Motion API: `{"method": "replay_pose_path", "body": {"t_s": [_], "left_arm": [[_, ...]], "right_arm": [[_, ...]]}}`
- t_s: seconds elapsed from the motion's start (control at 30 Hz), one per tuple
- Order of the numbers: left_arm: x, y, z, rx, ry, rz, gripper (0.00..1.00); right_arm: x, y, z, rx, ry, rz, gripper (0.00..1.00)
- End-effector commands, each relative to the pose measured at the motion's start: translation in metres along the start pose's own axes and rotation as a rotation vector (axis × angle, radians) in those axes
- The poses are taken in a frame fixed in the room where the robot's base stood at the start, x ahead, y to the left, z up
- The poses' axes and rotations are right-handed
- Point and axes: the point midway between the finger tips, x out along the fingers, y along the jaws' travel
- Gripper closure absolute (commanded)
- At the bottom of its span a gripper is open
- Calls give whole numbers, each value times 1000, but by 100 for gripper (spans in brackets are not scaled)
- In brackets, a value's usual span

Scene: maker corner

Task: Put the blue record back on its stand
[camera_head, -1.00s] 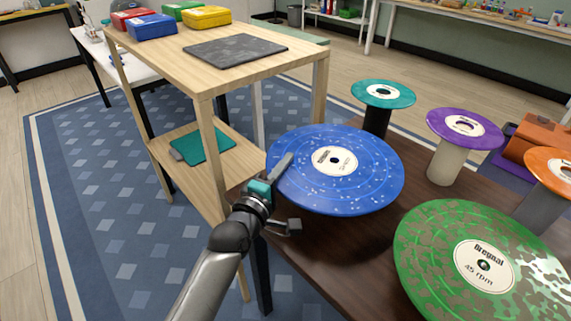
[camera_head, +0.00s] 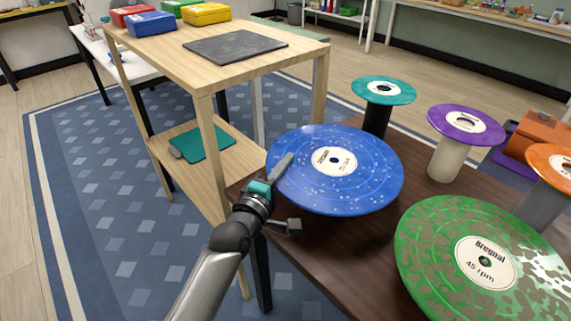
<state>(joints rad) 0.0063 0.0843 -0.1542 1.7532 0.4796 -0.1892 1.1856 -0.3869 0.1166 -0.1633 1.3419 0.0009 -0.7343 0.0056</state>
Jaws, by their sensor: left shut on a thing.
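The blue record (camera_head: 350,185) is a large speckled disc with a white centre label. It is over the left end of the dark brown table (camera_head: 330,262), roughly level. My left gripper (camera_head: 281,172) comes in from the lower left and is shut on the record's left edge. Whatever is under the record is hidden by it, so I cannot tell whether it touches a stand. My right gripper is not in view.
A green record (camera_head: 450,270) lies close at the right front. Teal (camera_head: 367,88), purple (camera_head: 440,118) and orange (camera_head: 555,160) records sit on upright stands behind. A wooden shelf table (camera_head: 200,80) stands just left of the blue record. An orange-brown box (camera_head: 540,138) is at the far right.

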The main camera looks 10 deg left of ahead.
Motion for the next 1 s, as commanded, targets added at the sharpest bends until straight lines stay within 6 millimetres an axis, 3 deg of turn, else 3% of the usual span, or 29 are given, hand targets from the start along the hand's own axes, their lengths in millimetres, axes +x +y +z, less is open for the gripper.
{"method": "replay_pose_path", "body": {"t_s": [0.43, 0.47, 0.73, 1.0], "left_arm": [[0, -1, 0, -1, 0, 2, 100], [0, -1, 0, -1, 0, 2, 89], [0, -2, 0, -1, 0, 2, 59], [0, -3, 0, 1, 0, -2, 56]], "right_arm": [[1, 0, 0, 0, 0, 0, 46], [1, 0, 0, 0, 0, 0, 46], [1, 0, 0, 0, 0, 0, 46], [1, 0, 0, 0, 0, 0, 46]]}}
